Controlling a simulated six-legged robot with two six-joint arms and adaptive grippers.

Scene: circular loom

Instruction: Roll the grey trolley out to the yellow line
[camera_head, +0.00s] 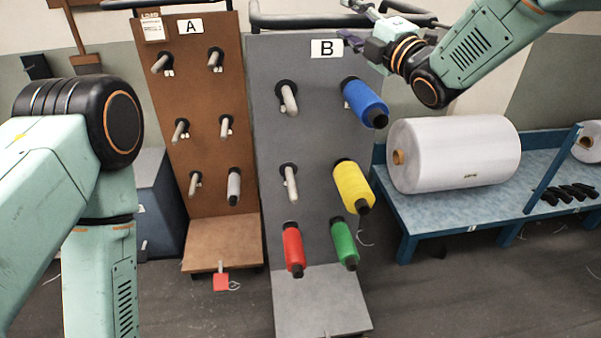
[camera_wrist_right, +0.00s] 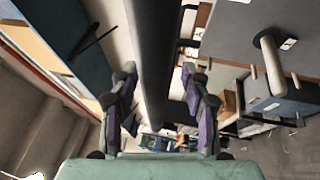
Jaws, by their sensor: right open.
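The grey trolley (camera_head: 320,120), a tall board with a "B" label, stands in the middle of the head view. Its pegs hold blue, yellow, red and green spools, and two upper-left pegs are bare. A black handle bar (camera_head: 300,20) runs along its top. My right gripper (camera_head: 352,28) is at the right end of that top edge. In the right wrist view its jaws (camera_wrist_right: 157,76) are open, with a dark bar (camera_wrist_right: 154,45) running between the two purple-padded fingers. I cannot tell whether they touch it. My left gripper is out of view. No yellow line shows.
A brown trolley (camera_head: 200,100) marked "A" stands close to the left. A blue bench (camera_head: 440,210) with a large white roll (camera_head: 455,153) stands close on the right. A red tag (camera_head: 221,282) is by the brown trolley's base. Dark floor (camera_head: 470,300) is open at front right.

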